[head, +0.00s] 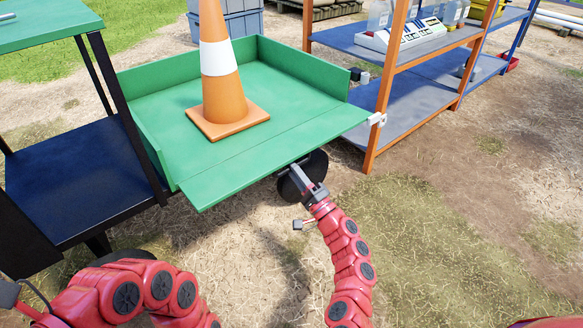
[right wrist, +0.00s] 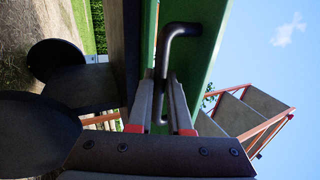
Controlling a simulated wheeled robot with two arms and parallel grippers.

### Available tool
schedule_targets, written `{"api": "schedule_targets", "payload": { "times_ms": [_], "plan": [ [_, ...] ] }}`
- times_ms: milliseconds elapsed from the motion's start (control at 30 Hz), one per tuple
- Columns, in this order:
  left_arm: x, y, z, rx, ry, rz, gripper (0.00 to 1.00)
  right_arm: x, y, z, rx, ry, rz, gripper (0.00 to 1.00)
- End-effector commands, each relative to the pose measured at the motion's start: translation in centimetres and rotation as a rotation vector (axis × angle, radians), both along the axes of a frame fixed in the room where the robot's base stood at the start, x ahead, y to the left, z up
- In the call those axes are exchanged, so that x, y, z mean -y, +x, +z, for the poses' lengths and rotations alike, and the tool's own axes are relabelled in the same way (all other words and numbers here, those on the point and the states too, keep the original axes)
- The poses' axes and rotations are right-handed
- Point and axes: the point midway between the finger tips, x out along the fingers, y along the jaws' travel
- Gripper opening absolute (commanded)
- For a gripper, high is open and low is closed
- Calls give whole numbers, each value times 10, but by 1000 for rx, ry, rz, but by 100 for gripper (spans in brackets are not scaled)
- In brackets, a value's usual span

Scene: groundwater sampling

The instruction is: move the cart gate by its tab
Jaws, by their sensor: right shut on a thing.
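The green cart (head: 153,85) has its gate (head: 265,152) lying folded down, about level with the cart floor, on the side nearest me. My right gripper (head: 299,170) is at the gate's outer edge, right of its middle. In the right wrist view, my right gripper (right wrist: 162,82) has its fingers on either side of a dark bent tab (right wrist: 180,32) on the green gate panel (right wrist: 207,45), shut on it. The tab is hidden by the gripper in the head view. My left gripper is out of view.
An orange and white cone (head: 222,95) stands on the cart floor. An orange and blue shelf rack (head: 410,105) stands close to the gate's right end, where a small white fitting (head: 377,118) shows. A dark table (head: 75,180) is at left. Open grass (head: 420,250) lies front right.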

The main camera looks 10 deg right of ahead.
Motion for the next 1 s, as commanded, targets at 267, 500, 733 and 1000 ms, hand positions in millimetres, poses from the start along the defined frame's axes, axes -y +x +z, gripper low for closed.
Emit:
{"api": "schedule_targets", "payload": {
  "times_ms": [267, 500, 733, 1000],
  "plan": [
    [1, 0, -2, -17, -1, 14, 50, -1, 0, -5, 41, 22, 3, 0],
    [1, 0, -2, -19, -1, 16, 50, -1, 0, -4, 48, 25, 1, 0],
    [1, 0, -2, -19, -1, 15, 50, -1, 0, -4, 48, 25, 2, 0],
    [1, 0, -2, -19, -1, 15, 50, -1, 0, -4, 48, 25, 1, 47]
  ]
}}
